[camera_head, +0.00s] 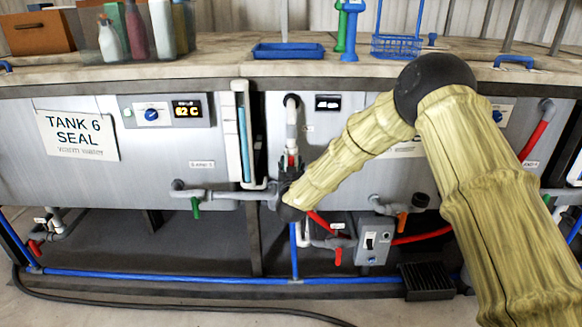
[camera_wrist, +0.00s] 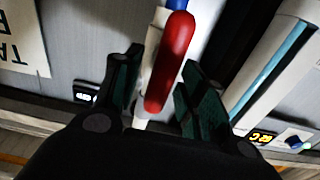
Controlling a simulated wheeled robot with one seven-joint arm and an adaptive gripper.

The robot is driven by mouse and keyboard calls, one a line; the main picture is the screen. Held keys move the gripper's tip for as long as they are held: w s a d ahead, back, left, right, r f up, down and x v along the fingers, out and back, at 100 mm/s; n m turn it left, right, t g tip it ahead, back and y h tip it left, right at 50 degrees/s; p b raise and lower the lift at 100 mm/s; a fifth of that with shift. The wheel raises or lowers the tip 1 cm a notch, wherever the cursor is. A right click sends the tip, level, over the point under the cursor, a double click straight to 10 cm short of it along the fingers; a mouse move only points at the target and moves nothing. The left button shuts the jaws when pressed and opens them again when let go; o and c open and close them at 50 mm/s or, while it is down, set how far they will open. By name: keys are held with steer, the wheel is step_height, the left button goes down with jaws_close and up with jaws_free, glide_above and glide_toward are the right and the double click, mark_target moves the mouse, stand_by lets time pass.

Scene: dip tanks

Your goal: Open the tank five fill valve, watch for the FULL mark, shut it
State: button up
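A red valve handle (camera_head: 292,160) sits on a white vertical pipe (camera_head: 292,125) in front of the middle tank. In the wrist view the red handle (camera_wrist: 172,60) stands between my two fingers. My gripper (camera_wrist: 158,95) is open around it, with gaps visible beside the handle. In the head view my gripper (camera_head: 290,190) is at the pipe, just below the handle. A clear level tube (camera_head: 243,140) with blue liquid stands left of the pipe; it also shows in the wrist view (camera_wrist: 268,70). No FULL mark is readable. My arm hides much of the middle tank's label.
The left tank has a "TANK 6 SEAL" sign (camera_head: 77,136) and an orange-lit display (camera_head: 187,109). A green-handled drain valve (camera_head: 196,207) is left of my gripper; a grey switch box (camera_head: 372,240) is below right. Blue tray (camera_head: 289,51) and blue basket (camera_head: 397,46) stand on the top.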

jaws_close()
steer(key=m, duration=0.4)
steer(key=shift+d+f+m, duration=0.15)
steer(key=shift+d+m, duration=0.2)
steer(key=shift+m, duration=0.05)
steer(key=shift+d+f+m+b, duration=0.2)
steer(key=shift+m+b, duration=0.55)
steer(key=shift+m, duration=1.4)
steer(key=shift+d+f+m+b, duration=0.2)
steer(key=shift+m+b, duration=0.5)
steer(key=shift+m, duration=1.5)
steer(key=shift+d+f+m+b, duration=0.1)
steer(key=shift+f+m+b, duration=0.45)
steer(key=shift+m, duration=1.6)
steer(key=shift+a+r, duration=0.1)
steer(key=shift+r, duration=0.15)
